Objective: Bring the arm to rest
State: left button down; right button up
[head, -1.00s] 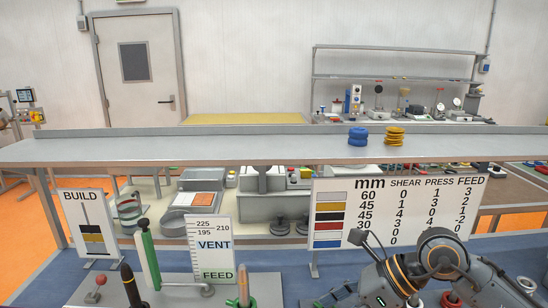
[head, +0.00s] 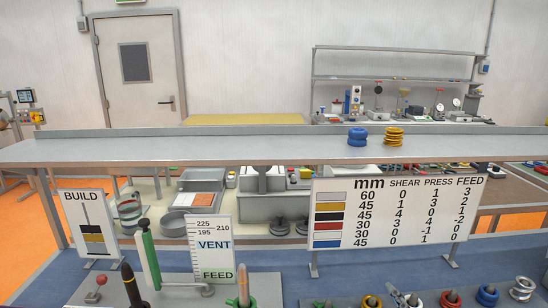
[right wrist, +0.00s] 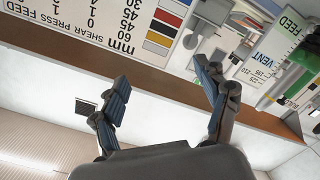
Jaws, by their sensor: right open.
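My right gripper (right wrist: 163,78) shows in the right wrist view. Its two dark fingers stand wide apart with nothing between them. The wrist picture is turned over: the number board (right wrist: 110,25) and the VENT/FEED scale (right wrist: 268,58) appear near its top, beyond the fingers. In the head view my right arm no longer stands in front of the number board (head: 395,215). Only a small grey piece at the bottom edge, among the rings, may be part of it; I cannot tell. My left gripper is in neither view.
A grey shelf (head: 250,150) spans the head view, carrying blue rings (head: 357,137) and yellow rings (head: 393,137). The blue bench below holds a BUILD sign (head: 88,222), a green-handled lever (head: 147,255) and a VENT/FEED scale (head: 214,248).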

jog(key=s+d+f+m+g, duration=0.1)
jog(key=s+f+m+g, duration=0.5)
jog(key=s+f+g, duration=1.25)
jog(key=s+f+t+b, duration=0.2)
jog(key=s+f+b, duration=0.15)
jog(key=f, duration=1.55)
jog(key=s+f+t+b, duration=0.1)
jog(key=s+f+b, duration=0.25)
jog(key=f, duration=1.45)
jog(key=s+d+f+b, duration=0.3)
jog(key=s+f, duration=1.3)
jog(key=f, duration=0.2)
jog(key=shift+s+f+g, duration=0.3)
jog(key=shift+g, duration=0.15)
